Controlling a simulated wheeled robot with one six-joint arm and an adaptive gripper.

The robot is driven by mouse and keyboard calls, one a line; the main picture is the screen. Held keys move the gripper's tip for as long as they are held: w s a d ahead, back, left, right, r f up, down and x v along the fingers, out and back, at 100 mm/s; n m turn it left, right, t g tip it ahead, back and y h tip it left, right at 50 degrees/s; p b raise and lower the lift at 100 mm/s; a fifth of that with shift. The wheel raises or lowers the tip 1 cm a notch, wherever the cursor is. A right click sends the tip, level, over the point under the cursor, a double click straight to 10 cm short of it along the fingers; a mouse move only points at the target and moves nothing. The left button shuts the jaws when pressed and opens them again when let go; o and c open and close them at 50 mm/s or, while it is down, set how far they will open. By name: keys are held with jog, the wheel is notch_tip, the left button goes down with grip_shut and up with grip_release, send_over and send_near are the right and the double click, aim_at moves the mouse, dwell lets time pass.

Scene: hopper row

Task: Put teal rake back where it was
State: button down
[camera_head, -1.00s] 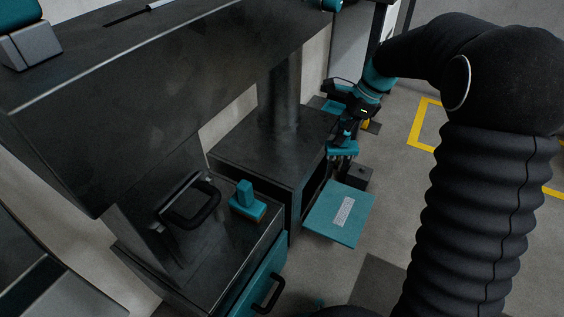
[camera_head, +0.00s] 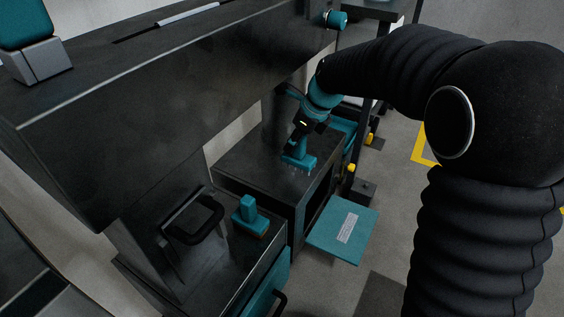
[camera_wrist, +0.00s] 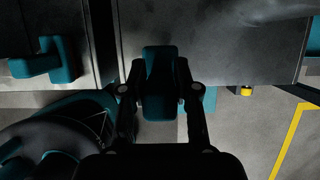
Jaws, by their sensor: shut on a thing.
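The teal rake (camera_head: 298,162) has a short upright handle and a wide head with small prongs at its lower edge. My gripper (camera_head: 302,142) is shut on its handle. In the head view the rake appears over the dark top of the middle cabinet (camera_head: 240,165), near its front edge. I cannot tell whether it touches the top. In the wrist view the rake (camera_wrist: 160,85) sits between my two fingers (camera_wrist: 160,100), which hide part of its sides.
A similar teal tool with an orange lower edge (camera_head: 249,217) stands on the nearer cabinet, beside a black handle (camera_head: 195,222). A teal door (camera_head: 343,229) with a label hangs open at the middle cabinet. A dark hopper wall (camera_head: 170,90) overhangs on the left.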

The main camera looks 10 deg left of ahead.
aim_at(284, 155)
jog(key=a+f, duration=0.2)
jog(key=a, duration=0.1)
jog(key=shift+s, duration=0.4)
jog(key=shift+f+b, duration=0.75)
jog(key=shift+f, duration=1.15)
jog(key=shift+f, duration=0.1)
jog(key=c, duration=0.8)
grip_release()
jog(key=shift+c, duration=0.2)
jog(key=p+v, duration=0.2)
jog(key=v, duration=0.9)
jog(key=shift+r, duration=0.3)
jog(key=shift+d+r, duration=0.15)
jog(key=shift+r, duration=0.15)
